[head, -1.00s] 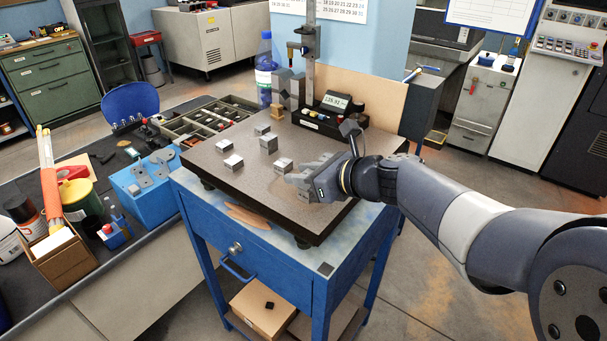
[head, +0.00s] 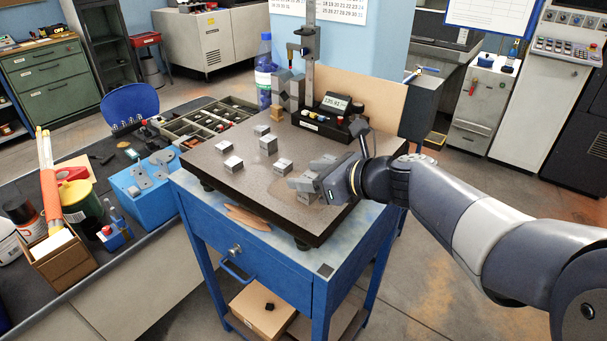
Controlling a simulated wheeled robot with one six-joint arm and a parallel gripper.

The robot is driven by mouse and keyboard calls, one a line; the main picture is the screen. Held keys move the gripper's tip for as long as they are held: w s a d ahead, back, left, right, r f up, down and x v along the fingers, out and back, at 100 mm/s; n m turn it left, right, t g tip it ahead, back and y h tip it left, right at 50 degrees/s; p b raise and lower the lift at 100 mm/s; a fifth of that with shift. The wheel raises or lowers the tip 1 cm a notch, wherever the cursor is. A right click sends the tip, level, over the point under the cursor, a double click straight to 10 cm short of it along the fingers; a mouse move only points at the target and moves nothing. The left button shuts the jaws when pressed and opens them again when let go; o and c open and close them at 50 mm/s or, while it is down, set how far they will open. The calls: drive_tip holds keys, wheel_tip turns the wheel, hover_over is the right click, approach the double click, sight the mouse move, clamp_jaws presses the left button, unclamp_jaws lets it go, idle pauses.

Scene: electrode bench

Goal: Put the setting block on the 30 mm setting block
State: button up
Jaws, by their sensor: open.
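My gripper (head: 305,184) is open, low over the right front of the plate, to the right of the front block. Another grey block (head: 306,198) shows at the fingertips, partly hidden by them; I cannot tell whether they touch it.
A blue bottle (head: 264,72) is behind the plate. A compartment tray (head: 205,120) and a blue box (head: 146,182) lie to the left. The plate's front left is clear.

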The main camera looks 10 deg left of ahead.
drive_tip(key=v, duration=1)
